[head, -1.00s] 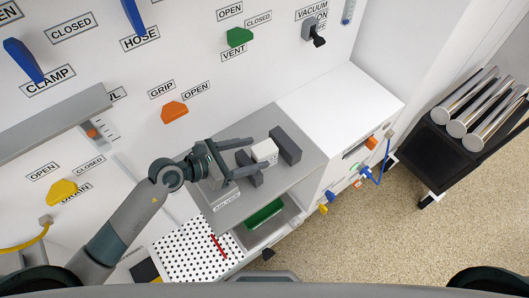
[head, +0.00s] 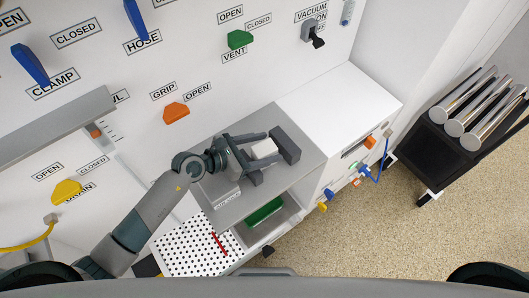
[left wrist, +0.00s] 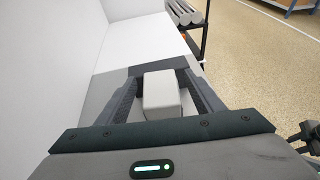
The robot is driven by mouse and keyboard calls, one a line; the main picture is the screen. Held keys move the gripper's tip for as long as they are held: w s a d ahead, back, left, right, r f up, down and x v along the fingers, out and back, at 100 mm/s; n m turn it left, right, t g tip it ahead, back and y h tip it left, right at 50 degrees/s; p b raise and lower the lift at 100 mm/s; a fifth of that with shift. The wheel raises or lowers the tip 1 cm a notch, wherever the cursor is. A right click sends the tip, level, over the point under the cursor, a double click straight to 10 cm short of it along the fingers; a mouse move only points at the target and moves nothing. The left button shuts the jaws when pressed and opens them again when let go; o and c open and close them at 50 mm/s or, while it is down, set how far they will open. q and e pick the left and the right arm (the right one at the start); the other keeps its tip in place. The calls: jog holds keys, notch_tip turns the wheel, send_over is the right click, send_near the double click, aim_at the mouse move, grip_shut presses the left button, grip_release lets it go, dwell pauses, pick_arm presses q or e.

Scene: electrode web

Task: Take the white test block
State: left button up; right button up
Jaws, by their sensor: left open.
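The white test block (head: 264,148) sits on the grey shelf (head: 212,186), close to a dark grey block (head: 287,146) on its right. My left gripper (head: 261,157) is open, its two fingers on either side of the white block. In the left wrist view the white block (left wrist: 161,92) stands between the open fingers, with a gap showing beside the right finger. Whether a finger touches it cannot be told. The lower part of the block is partly hidden by the gripper.
A wall panel with a blue clamp handle (head: 30,66), orange grip handle (head: 175,112) and green vent handle (head: 239,39) rises behind. A white cabinet top (head: 340,98) to the right is clear. A black cart (head: 432,150) with metal cylinders stands farther right.

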dwell(0.4)
pick_arm(q)
jog(key=c, duration=1.4)
jog(key=shift+o, duration=0.2)
jog(key=shift+r, duration=0.15)
jog(key=shift+r+p, duration=0.7)
jog(key=shift+p, duration=0.1)
notch_tip(320, 180, up, 3)
jog(key=p, duration=0.3)
jog(key=s+d+r+p, duration=0.4)
jog(key=d+r+p, duration=0.2)
jog(key=d+p, duration=0.4)
jog(key=shift+s+d+r, duration=0.15)
jog(key=shift+s+d, duration=0.15)
jog(key=shift+d, duration=0.05)
